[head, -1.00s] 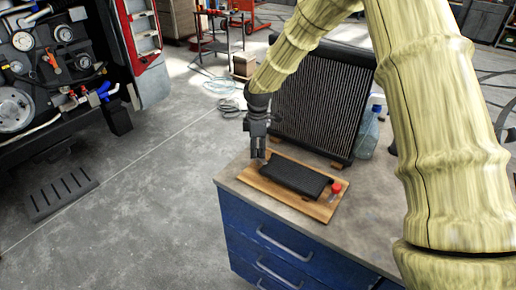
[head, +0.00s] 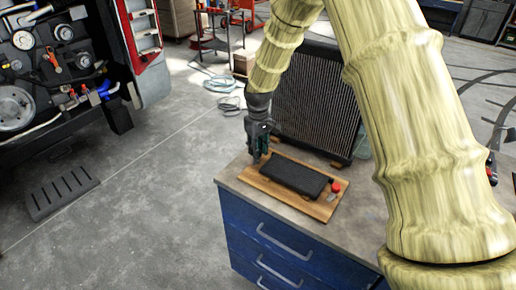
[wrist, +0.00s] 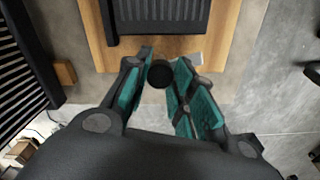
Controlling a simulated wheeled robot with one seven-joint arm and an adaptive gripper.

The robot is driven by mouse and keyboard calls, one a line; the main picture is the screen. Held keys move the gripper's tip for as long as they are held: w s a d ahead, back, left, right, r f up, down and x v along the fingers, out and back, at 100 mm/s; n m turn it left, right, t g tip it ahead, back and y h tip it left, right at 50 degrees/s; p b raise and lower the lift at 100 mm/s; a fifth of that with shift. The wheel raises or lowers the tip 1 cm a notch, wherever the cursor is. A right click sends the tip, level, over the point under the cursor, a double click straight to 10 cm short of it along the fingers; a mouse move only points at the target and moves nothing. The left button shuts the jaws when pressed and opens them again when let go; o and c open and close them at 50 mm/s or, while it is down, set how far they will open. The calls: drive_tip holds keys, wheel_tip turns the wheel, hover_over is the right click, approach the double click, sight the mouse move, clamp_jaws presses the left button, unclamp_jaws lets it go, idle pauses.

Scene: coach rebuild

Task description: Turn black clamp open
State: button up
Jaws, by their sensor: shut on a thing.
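A black ribbed block (head: 297,177) lies on a wooden board (head: 320,207) on the workbench. In the wrist view the block (wrist: 160,16) is at the top, over the board (wrist: 98,50). A round black end (wrist: 160,74), which looks like part of the black clamp, sits between my teal-lined fingertips near the board's edge. My gripper (wrist: 162,76) is shut on it, with a finger on each side. In the head view my gripper (head: 260,153) points down at the board's left corner; the clamp is hidden there.
A blue drawer cabinet (head: 262,240) carries the grey bench top. A radiator (head: 312,100) stands behind the board. A small red cap (head: 335,187) is at the board's right end.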

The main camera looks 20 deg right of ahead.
drive_tip(key=shift+m, duration=1)
drive_tip(key=o, duration=1.1)
drive_tip(key=shift+c, duration=0.2)
drive_tip(key=shift+r, duration=0.1)
wheel_tip(320, 180, up, 12)
drive_tip(key=shift+d, duration=0.1)
